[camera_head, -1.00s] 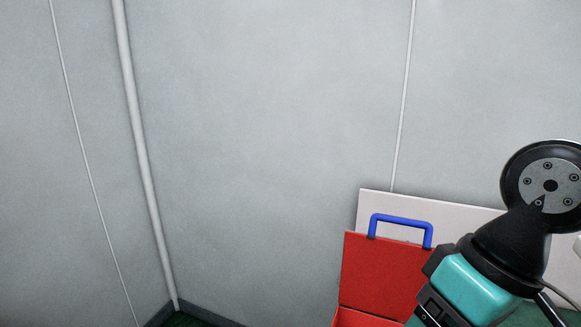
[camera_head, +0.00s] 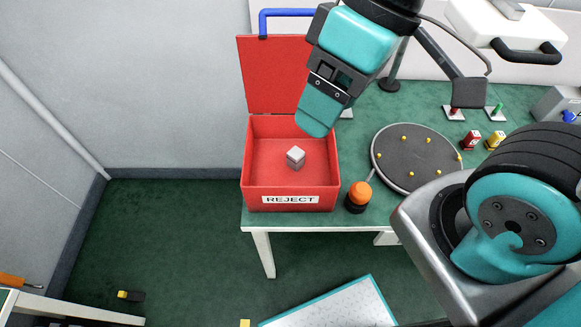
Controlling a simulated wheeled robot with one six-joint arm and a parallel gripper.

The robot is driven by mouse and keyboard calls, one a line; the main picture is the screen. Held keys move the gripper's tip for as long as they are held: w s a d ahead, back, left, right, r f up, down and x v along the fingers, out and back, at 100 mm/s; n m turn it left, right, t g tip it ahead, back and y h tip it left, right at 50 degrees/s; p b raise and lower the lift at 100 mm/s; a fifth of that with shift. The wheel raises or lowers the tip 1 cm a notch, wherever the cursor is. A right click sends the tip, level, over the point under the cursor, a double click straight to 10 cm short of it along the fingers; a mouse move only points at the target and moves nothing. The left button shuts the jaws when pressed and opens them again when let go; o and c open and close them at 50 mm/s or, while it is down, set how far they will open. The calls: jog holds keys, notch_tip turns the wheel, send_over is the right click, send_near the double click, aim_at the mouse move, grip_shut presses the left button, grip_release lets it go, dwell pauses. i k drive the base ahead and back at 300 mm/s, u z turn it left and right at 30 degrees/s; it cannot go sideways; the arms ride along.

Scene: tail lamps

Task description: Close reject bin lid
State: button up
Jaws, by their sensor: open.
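The red reject bin (camera_head: 290,192) stands on the left end of the green-topped table. Its red lid (camera_head: 273,75) stands open, upright along the bin's back edge. A blue handle (camera_head: 285,13) sits on the lid's top edge; its right end is partly covered by my arm. My gripper (camera_head: 321,108), teal and black, is open and points down, in front of the lid's right side in the picture. It overlaps the bin's back right corner; whether it touches the lid cannot be told. A pale cube (camera_head: 295,157) lies inside the bin.
An orange button (camera_head: 360,194) is right of the bin. A round dark turntable (camera_head: 415,158) with yellow pegs lies further right. A dark stand (camera_head: 390,84) is behind. The floor (camera_head: 170,235) left of the table is mostly clear; a pale teal-edged panel (camera_head: 330,305) lies in front.

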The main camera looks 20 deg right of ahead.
aim_at(275, 74)
jog(key=z, duration=0.05)
jog(key=k, duration=1.15)
jog(key=u, duration=0.95)
jog(key=i, duration=1.35)
jog(key=z, duration=0.7)
jog(key=i, duration=0.4)
jog(key=z, duration=0.4)
